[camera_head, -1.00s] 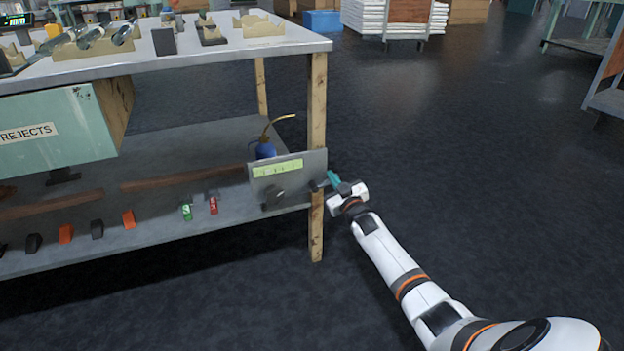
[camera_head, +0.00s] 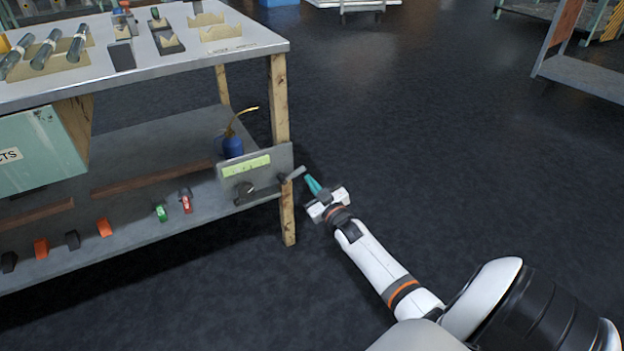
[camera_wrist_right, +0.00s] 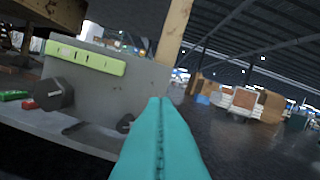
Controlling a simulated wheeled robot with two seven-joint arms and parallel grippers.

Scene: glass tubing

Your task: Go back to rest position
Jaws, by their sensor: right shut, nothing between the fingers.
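My right gripper (camera_head: 313,187) is in the head view just right of the workbench's front corner leg. Its teal fingers are closed together with nothing between them, and the closed fingers (camera_wrist_right: 160,140) also show in the right wrist view. The fingertips point toward a grey lever handle (camera_head: 294,173) on the side of a grey panel and look apart from it. The panel (camera_head: 275,162) carries a yellow-green label and a dark knob (camera_head: 245,188). The panel also shows in the right wrist view (camera_wrist_right: 140,85). My left gripper is not in view.
The workbench (camera_head: 225,50) has a metal top with glass tubes (camera_head: 45,50) in holders. Its wooden leg (camera_head: 279,100) stands close to my gripper. A blue oil can (camera_head: 232,146) and coloured switches (camera_head: 186,201) are on the lower shelf. The dark floor at right is open.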

